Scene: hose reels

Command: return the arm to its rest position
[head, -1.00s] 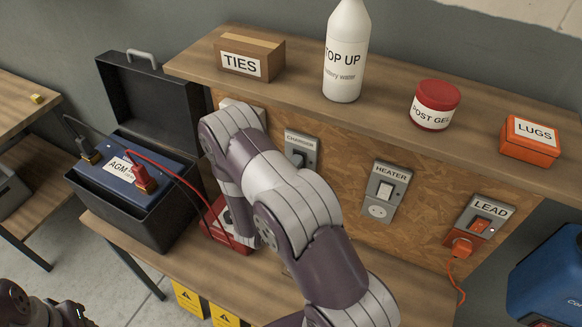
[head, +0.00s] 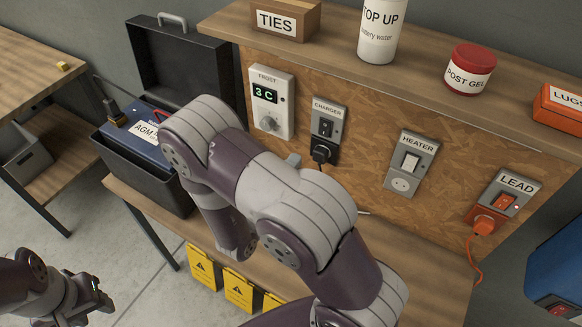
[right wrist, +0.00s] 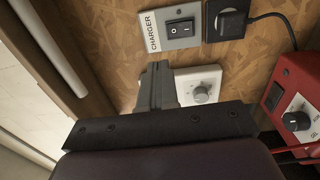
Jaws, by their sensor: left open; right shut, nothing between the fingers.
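My right arm (head: 255,190) crosses the middle of the head view, bent, in front of the socket board. Its hand is hidden there behind the arm links. In the right wrist view the right gripper (right wrist: 157,88) is shut and empty, its fingers pointing toward the board near the frost thermostat (right wrist: 205,86) and the charger switch (right wrist: 175,28). I cannot tell whether the fingertips touch anything. My left gripper (head: 97,301) is open and empty at the lower left of the head view, over the floor and clear of the bench.
The shelf carries a TIES box (head: 283,20), a white bottle (head: 379,30), a red-lidded jar (head: 469,70) and an orange LUGS box (head: 560,108). A black plug (head: 323,151) sits below the charger switch. The battery box (head: 150,180) stands left of my right arm. A red unit (right wrist: 295,105) is close in the wrist view.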

